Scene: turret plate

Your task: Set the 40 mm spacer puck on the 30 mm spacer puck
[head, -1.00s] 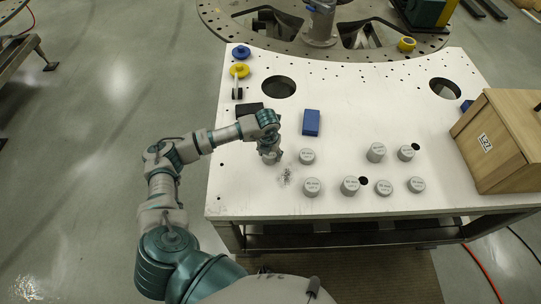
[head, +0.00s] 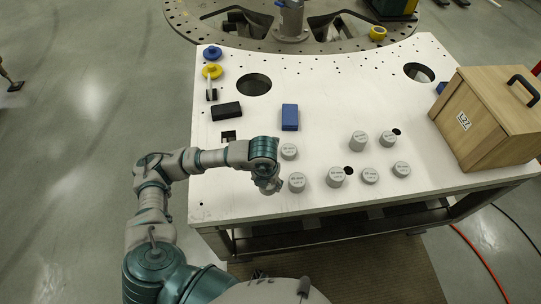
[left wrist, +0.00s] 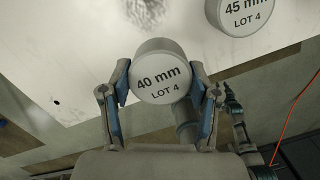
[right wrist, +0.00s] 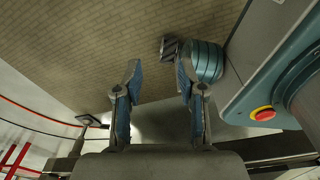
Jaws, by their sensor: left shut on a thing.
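My left gripper (head: 268,186) is at the front left of the white table, just left of the nearest puck. In the left wrist view it is shut on the 40 mm spacer puck (left wrist: 158,78), a grey cylinder marked "40 mm LOT 4". In the head view the arm mostly hides this puck. A puck marked "45 mm LOT 4" (left wrist: 245,14) shows at the upper right of the left wrist view, apart from it. I cannot tell which puck is the 30 mm one; the head view labels are too small. My right gripper (right wrist: 158,78) is open and empty.
Several grey pucks stand right of my left gripper, among them a front one (head: 336,177) and a taller back one (head: 358,141). A blue block (head: 290,117), a black block (head: 226,111) and a wooden box (head: 489,115) are on the table (head: 330,90).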

